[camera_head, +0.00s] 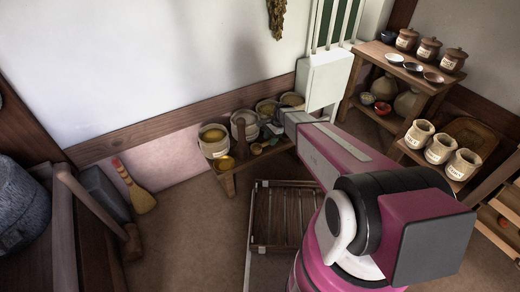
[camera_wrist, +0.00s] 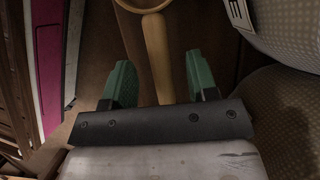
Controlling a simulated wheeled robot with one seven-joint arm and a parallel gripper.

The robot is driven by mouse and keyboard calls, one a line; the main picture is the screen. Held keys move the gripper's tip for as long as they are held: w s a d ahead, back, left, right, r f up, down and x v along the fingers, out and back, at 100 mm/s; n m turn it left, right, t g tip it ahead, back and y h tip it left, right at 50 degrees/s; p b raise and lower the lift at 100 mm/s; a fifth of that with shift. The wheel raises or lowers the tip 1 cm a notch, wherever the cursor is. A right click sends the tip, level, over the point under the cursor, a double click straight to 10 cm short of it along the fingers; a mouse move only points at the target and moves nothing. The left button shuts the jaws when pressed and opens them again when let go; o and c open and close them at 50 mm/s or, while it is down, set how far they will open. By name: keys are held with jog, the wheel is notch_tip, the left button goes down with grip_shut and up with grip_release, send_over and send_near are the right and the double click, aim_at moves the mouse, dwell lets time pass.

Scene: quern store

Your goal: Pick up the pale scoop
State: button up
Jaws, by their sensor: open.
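In the wrist view a pale wooden scoop (camera_wrist: 155,45) has its straight handle pointing down toward me, with its round bowl end cut off by the top edge. My gripper (camera_wrist: 159,82) has two green fingers spread apart, one on each side of the handle, with a gap on both sides. The handle's lower end is hidden behind the dark gripper bar. In the head view my gripper (camera_head: 272,129) is low over the small wooden bench (camera_head: 229,182), among the vessels.
Several filled sacks and pots, such as a sack (camera_head: 213,149), crowd the bench around my gripper. A patterned sack (camera_wrist: 290,30) is close on the right in the wrist view. A slatted rack (camera_head: 283,215) lies before the bench. A shelf (camera_head: 405,80) with jars stands at right.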

jog(key=shift+x, duration=1.25)
jog(key=shift+f, duration=0.25)
grip_shut()
